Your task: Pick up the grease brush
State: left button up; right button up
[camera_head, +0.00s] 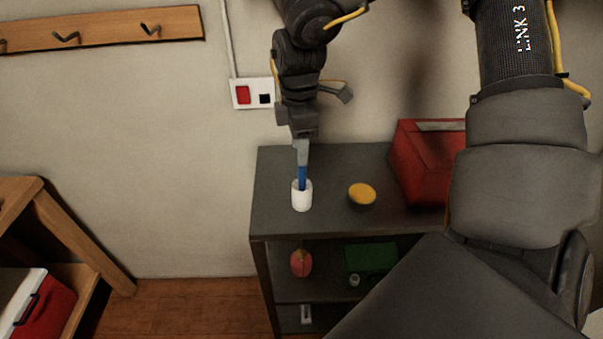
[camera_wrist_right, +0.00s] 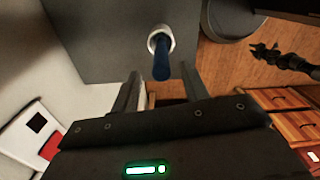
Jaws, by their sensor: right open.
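The grease brush stands upright, with its blue handle (camera_head: 302,178) rising from a white cup (camera_head: 301,198) on the dark shelf top (camera_head: 275,220). My right gripper (camera_head: 302,154) is just above the handle, pointing down. In the right wrist view the handle (camera_wrist_right: 161,64) sticks out of the cup (camera_wrist_right: 153,35) toward the camera. The open fingers (camera_wrist_right: 160,78) appear on either side of the handle's end, with gaps at both sides. The brush's head is hidden in the cup.
A yellow-topped round object (camera_head: 361,194) sits right of the cup, and a red toolbox (camera_head: 425,165) stands farther right. A wall socket with a red switch (camera_head: 243,95) is behind. Lower shelves hold a pinkish round object (camera_head: 301,263) and a green box (camera_head: 370,259).

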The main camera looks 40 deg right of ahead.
jog(key=shift+s+d+f, duration=0.1)
jog(key=shift+s+f, duration=0.1)
jog(key=shift+f, duration=0.2)
jog(key=p, duration=0.2)
send_over(301, 190)
jog(key=shift+w+d+f, duration=0.1)
jog(key=shift+d+f, duration=0.05)
jog(key=shift+f, duration=1.05)
jog(key=shift+w+d+f, duration=0.1)
jog(key=shift+d+f, duration=0.05)
jog(key=shift+f, duration=1.05)
jog(key=shift+c, duration=0.5)
grip_shut()
